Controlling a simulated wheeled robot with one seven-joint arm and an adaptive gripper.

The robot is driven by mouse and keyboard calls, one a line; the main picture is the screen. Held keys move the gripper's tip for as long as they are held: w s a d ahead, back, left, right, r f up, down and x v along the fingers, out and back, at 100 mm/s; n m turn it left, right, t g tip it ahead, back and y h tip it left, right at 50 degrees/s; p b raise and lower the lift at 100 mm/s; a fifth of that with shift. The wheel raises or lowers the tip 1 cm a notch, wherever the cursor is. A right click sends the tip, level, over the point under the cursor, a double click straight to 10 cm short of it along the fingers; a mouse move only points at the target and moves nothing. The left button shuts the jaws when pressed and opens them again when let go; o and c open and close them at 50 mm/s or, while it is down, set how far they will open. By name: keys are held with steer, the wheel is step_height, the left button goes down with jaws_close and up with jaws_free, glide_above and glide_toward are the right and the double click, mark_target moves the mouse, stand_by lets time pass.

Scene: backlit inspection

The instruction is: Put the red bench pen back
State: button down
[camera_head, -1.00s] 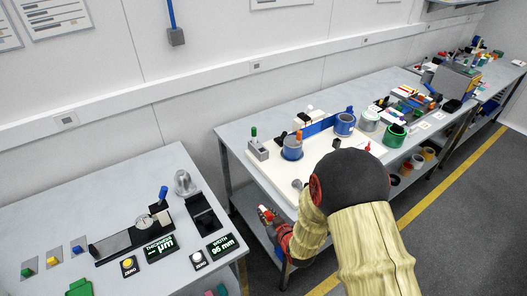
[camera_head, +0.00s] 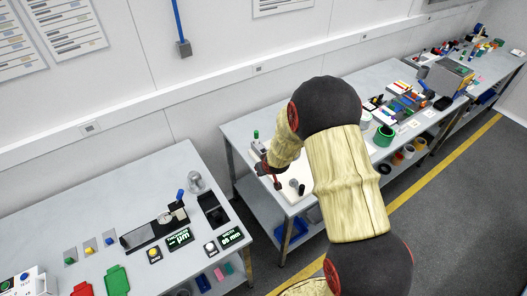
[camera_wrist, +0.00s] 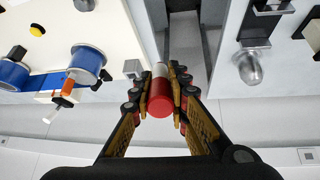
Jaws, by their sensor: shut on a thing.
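My gripper (camera_wrist: 160,88) is shut on the red bench pen (camera_wrist: 159,106), which shows as a red cylinder with a white section beyond it between the fingers. In the head view my gripper (camera_head: 266,168) is above the front left end of the middle bench, with a small red part (camera_head: 277,184) below it. My arm hides much of the middle bench in the head view.
A grey block (camera_wrist: 133,68) is close to the left of my fingers. A rounded metal piece (camera_wrist: 249,68) is at the right in the wrist view. The left bench (camera_head: 60,226) holds gauges and displays. A gap separates it from the middle bench.

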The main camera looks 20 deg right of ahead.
steer(key=shift+s+d+r+m+g+p, duration=0.15)
steer(key=shift+r+g+p, duration=0.15)
steer(key=shift+p, duration=0.25)
steer(key=shift+s+r+m+g+p, duration=0.1)
steer(key=shift+r+m+g+p, duration=0.1)
steer(key=shift+r+p, duration=0.3)
steer(key=shift+s+g+p, duration=0.3)
steer(key=shift+s+p, duration=0.1)
steer(key=shift+p, duration=0.1)
steer(key=shift+s+r+m+g+p, duration=0.1)
steer(key=shift+s+m+g+p, duration=0.25)
steer(key=shift+s, duration=0.2)
